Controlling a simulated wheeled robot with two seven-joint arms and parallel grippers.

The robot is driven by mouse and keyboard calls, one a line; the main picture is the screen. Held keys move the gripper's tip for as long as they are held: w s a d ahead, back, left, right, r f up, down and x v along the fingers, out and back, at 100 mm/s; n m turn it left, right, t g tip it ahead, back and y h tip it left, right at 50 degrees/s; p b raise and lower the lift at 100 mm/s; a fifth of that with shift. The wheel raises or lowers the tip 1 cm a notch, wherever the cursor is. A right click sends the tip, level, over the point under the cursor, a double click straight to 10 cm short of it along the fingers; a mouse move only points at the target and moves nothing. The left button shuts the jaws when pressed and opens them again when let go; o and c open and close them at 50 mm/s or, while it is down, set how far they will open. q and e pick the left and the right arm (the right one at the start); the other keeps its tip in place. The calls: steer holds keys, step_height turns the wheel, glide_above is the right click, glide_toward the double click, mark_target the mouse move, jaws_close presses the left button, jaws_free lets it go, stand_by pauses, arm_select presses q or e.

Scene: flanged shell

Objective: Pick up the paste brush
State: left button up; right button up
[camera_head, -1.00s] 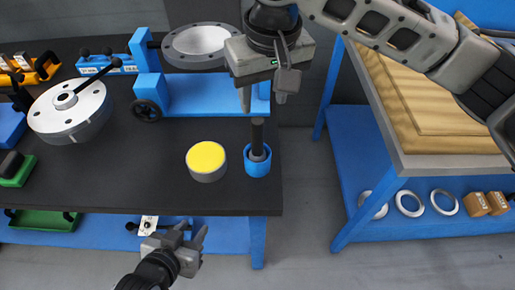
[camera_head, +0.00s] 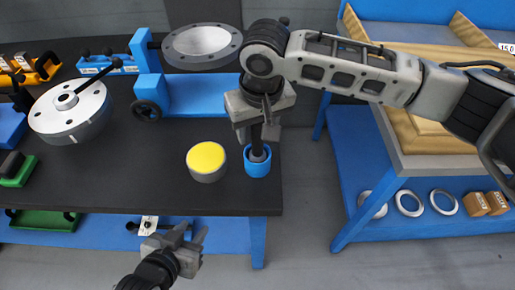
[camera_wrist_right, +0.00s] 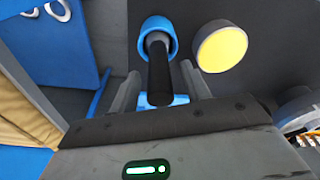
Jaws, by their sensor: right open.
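The paste brush (camera_head: 257,150) stands upright in a blue cup (camera_head: 257,168) near the right front corner of the dark table. Its black handle (camera_wrist_right: 160,75) shows in the right wrist view, rising from the cup (camera_wrist_right: 157,34) between my fingers. My right gripper (camera_head: 257,130) is open around the upper handle; whether a finger touches it I cannot tell. It also shows in the right wrist view (camera_wrist_right: 160,88), with one finger on each side of the handle. My left gripper (camera_head: 190,238) is low in front of the table, fingers apart and empty.
A tin with a yellow top (camera_head: 206,161) stands just left of the cup. A blue fixture with a grey flanged ring (camera_head: 202,46) is behind, and a round metal flange (camera_head: 72,110) lies left. A blue-framed bench (camera_head: 405,172) stands right, across a gap.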

jaws_close()
